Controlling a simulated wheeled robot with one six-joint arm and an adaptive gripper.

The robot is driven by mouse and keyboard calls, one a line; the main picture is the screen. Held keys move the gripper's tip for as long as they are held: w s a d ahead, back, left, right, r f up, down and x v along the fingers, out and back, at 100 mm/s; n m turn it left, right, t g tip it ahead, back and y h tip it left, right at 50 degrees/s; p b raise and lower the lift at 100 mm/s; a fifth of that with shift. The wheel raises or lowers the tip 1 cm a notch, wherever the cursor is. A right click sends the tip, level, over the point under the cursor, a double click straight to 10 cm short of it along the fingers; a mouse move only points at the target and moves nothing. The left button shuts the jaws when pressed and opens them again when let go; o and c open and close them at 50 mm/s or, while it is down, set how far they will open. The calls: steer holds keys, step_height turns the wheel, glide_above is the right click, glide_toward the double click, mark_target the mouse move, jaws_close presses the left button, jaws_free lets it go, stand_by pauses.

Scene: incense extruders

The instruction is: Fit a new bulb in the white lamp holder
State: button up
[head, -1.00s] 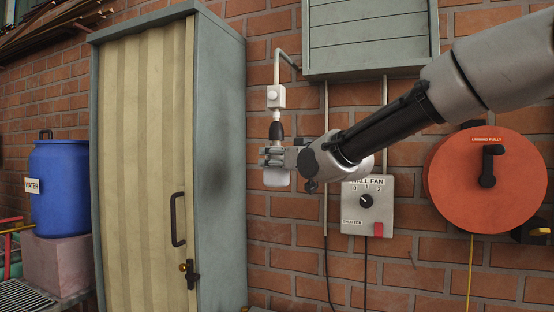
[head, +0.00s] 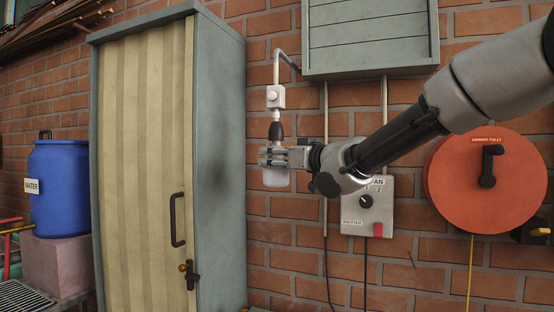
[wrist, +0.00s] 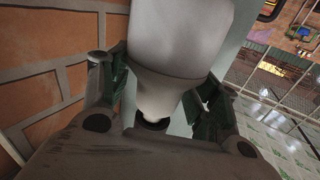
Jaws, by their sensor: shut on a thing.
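The lamp holder hangs from a bent white pipe on the brick wall in the head view. It has a white switch box (head: 275,97) above a black socket (head: 276,130) that opens downward. My gripper (head: 273,156) is shut on a white bulb (head: 276,178), just below the socket. In the wrist view the bulb (wrist: 180,40) sits between the two fingers (wrist: 157,98), its narrow neck pointing at the dark socket ring (wrist: 152,125). The bulb is upright, cap up, in line with the socket. My fingers hide the cap in the head view, and I cannot tell how deep it sits.
A tall cabinet (head: 220,160) stands close to the left of the bulb. A shuttered box (head: 370,38) is above right. A wall fan switch panel (head: 354,215) and a red round reel (head: 470,190) are to the right. A blue water barrel (head: 60,185) stands far left.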

steer(key=shift+r+n+g+y, duration=0.2)
steer(key=shift+n+g+y, duration=0.1)
steer(key=shift+y, duration=0.1)
steer(key=shift+g, duration=0.3)
steer(key=o, duration=1)
steer(key=shift+s+f, duration=0.1)
